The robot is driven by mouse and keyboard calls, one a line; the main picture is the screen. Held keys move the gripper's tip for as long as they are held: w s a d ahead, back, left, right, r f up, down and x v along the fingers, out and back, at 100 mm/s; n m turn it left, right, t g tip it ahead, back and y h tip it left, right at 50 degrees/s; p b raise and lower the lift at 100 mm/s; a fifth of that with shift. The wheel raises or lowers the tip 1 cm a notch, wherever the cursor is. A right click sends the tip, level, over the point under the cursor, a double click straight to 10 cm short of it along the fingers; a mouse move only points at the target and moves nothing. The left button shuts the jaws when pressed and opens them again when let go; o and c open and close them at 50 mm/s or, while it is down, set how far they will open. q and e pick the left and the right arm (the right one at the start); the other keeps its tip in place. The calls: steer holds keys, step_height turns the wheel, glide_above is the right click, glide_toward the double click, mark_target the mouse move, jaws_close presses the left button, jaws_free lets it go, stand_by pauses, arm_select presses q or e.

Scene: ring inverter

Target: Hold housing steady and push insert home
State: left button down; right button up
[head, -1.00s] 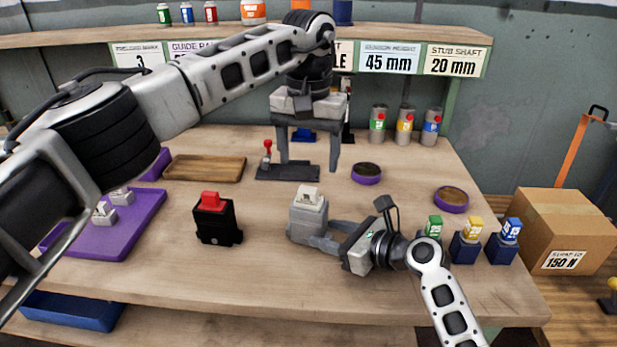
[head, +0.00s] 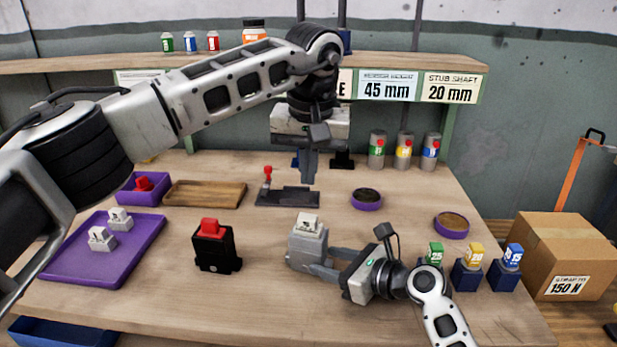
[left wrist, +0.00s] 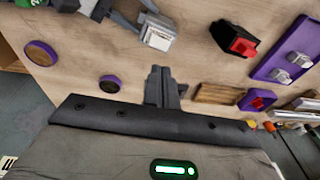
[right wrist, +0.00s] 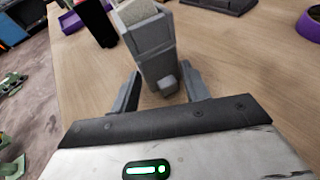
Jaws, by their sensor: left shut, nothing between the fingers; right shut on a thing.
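The grey housing (head: 305,250) stands upright on the table with a pale insert (head: 307,222) sticking out of its top. My right gripper (head: 318,263) is shut on the housing low down from the right. In the right wrist view the housing (right wrist: 158,55) stands between its fingers, with a small grey knob facing me. My left gripper (head: 309,178) is shut and empty, pointing down above the table behind the housing and apart from it. In the left wrist view its closed fingers (left wrist: 158,75) show below the housing (left wrist: 160,22) and the pale insert (left wrist: 157,40).
A black housing (head: 216,248) with a red insert stands to the left. A purple tray (head: 75,265) holds two pale inserts. A wooden tray (head: 205,194), a dark base with a red-knobbed lever (head: 288,197) and purple-rimmed round dishes (head: 367,198) lie behind. Several coloured blocks stand at right.

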mark_target(308, 216)
arm_select(q)
steer(key=shift+s+f+n+t, duration=0.15)
steer(key=shift+f+n+t, duration=0.35)
steer(key=shift+f, duration=1.2)
steer(key=shift+s+f+n+t, duration=0.25)
steer(key=shift+f+n, duration=0.35)
steer(key=shift+f, duration=1.1)
